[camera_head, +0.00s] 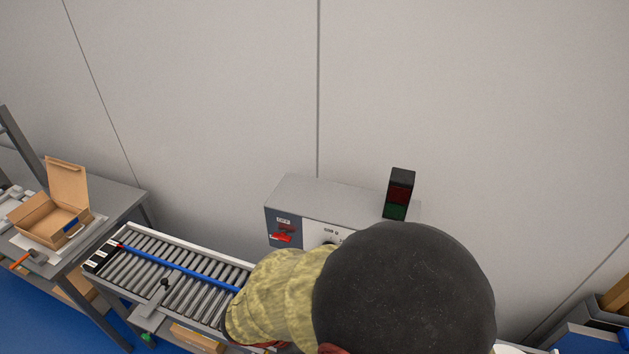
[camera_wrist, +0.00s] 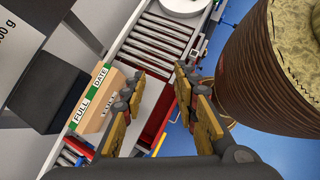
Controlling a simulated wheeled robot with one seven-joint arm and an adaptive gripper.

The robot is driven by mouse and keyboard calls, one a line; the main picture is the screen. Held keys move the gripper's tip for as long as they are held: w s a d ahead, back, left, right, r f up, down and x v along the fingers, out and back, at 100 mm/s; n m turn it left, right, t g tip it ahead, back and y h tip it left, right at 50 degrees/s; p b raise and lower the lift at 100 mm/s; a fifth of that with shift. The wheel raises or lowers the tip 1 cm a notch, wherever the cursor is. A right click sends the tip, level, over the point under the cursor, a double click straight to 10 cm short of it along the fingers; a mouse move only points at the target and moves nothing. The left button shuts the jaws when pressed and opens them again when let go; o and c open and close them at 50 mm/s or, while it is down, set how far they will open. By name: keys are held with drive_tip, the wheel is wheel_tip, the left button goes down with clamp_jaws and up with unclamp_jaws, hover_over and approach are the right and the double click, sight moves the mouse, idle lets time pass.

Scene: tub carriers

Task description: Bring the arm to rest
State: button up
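My gripper (camera_wrist: 160,74) shows in the wrist view with its two orange-brown, worn-looking fingers spread apart. Nothing is held between them. Through the gap I see the roller conveyor (camera_wrist: 156,40) and a red part (camera_wrist: 156,122) beyond the fingers. A cardboard box (camera_wrist: 98,98) with a green and white label reading FULL and DATE lies left of the left finger, apart from it as far as I can tell. In the head view, my arm covers the lower middle and my gripper is hidden.
In the head view, a grey control cabinet (camera_head: 290,195) with a red switch and a signal light (camera_head: 399,193) stands against the wall. The conveyor (camera_head: 160,250) runs left of it. An open carton (camera_head: 52,212) sits on a bench at the far left. Dark bins (camera_head: 598,314) stand at lower right.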

drive_tip(key=s+d+r+m+t+y+b, duration=0.1)
drive_tip(key=s+d+m+y+b, duration=0.1)
drive_tip(key=d+m+y+b, duration=0.2)
drive_tip(key=s+d+m+t+y+b, duration=0.2)
drive_tip(key=d+m+y+b, duration=0.2)
drive_tip(key=d+m+b, duration=0.6)
drive_tip(key=m+b, duration=0.5)
drive_tip(key=b, duration=0.1)
drive_tip(key=shift+s+d+r+m+t, duration=0.2)
drive_tip(key=shift+s+r+m+t, duration=0.1)
drive_tip(key=shift+s+r, duration=0.1)
drive_tip(key=shift+c, duration=0.4)
idle(0.6)
